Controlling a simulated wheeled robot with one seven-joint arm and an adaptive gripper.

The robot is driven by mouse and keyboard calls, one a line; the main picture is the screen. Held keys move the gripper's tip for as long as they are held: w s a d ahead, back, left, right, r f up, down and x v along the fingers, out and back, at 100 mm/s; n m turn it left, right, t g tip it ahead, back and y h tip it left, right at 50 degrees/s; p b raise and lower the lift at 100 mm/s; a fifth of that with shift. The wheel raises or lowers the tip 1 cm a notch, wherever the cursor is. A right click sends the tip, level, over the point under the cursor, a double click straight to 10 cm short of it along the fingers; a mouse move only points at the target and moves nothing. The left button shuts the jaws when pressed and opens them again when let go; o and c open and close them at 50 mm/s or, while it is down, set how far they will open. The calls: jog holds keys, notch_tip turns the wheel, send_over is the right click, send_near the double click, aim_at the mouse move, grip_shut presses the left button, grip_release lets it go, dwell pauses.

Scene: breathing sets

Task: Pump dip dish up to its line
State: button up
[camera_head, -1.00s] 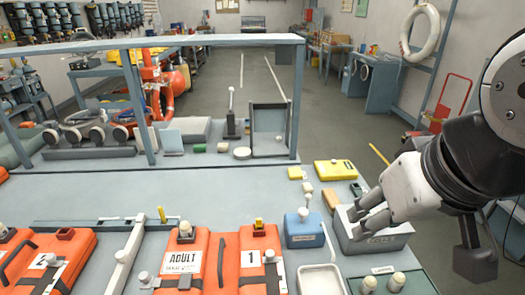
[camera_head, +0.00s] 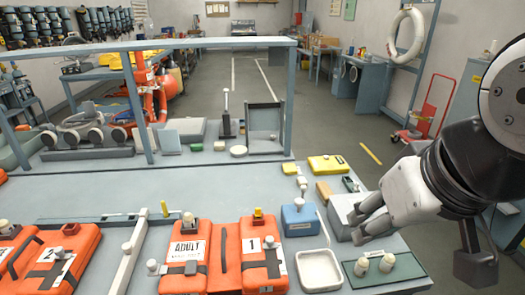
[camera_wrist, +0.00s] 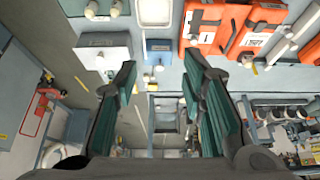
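The dip dish appears to be the shallow white square tray (camera_head: 320,270) at the bench's front; it also shows in the wrist view (camera_wrist: 153,13). I cannot make out a line or liquid in it. Just behind it stands a small blue box with a pale knob on top (camera_head: 300,219), which looks like the pump; it shows in the wrist view too (camera_wrist: 158,57). My gripper (camera_head: 368,217) is right of the blue box, in front of a grey box in the head view. In the wrist view its fingers (camera_wrist: 163,88) are wide apart with nothing between them.
The grey box (camera_head: 342,212) is right of the pump. Two pale knobbed pieces (camera_head: 375,264) sit on a green plate right of the dish. Orange cases (camera_head: 226,262) lie left. A yellow case (camera_head: 328,165) is behind. A grey frame (camera_head: 290,100) spans the bench's back.

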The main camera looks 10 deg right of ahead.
grip_shut()
dwell(1.3)
